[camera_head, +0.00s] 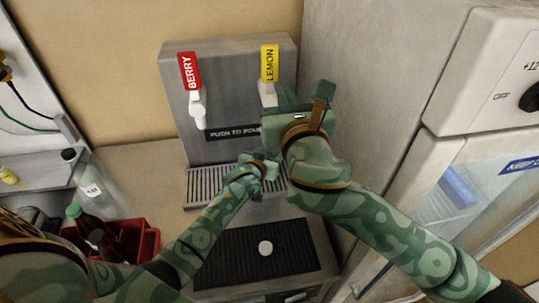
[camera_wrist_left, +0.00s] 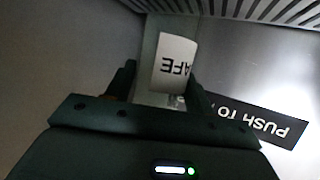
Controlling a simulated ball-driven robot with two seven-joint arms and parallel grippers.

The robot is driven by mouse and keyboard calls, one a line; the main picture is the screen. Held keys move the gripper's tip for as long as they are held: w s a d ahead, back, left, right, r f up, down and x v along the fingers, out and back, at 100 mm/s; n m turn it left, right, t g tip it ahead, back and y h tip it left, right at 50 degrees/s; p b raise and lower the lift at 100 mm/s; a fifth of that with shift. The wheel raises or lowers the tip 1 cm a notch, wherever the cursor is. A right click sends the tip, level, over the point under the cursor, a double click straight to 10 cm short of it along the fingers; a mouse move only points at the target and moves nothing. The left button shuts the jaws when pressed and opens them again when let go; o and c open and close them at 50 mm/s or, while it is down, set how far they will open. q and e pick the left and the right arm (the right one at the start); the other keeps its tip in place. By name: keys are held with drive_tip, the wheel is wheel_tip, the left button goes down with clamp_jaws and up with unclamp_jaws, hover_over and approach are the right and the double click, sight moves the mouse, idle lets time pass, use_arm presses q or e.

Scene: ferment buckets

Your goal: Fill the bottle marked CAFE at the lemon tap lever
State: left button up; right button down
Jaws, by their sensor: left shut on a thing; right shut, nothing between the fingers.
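The yellow LEMON lever (camera_head: 269,63) stands at the right of the grey dispenser (camera_head: 180,130), with its white spout below. My left gripper (camera_head: 262,168) is in front of the dispenser above the drip tray. In the left wrist view it (camera_wrist_left: 158,92) is shut on a pale bottle (camera_wrist_left: 153,45), whose white label (camera_wrist_left: 174,62) shows the letters AFE upside down. In the head view that bottle is hidden behind my arms. My right gripper (camera_head: 292,100) is shut and empty, just below and beside the LEMON lever. Whether it touches the lever or spout I cannot tell.
The red BERRY lever (camera_head: 188,70) is to the left. A slotted drip tray (camera_head: 203,186) and a black mat (camera_head: 215,262) lie below. A red crate (camera_head: 148,241) with dark bottles and a clear labelled bottle (camera_head: 90,188) stand left. A tall grey cabinet (camera_head: 375,60) bounds the right.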

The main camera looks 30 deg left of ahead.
use_arm(q)
drive_tip(key=shift+f, duration=0.55)
idle(0.4)
drive_tip(key=o, duration=1.2)
drive_tip(key=p+v, duration=0.3)
drive_tip(key=v, duration=1.3)
drive_tip(key=shift+s+d, duration=0.1)
drive_tip(key=shift+s, duration=0.05)
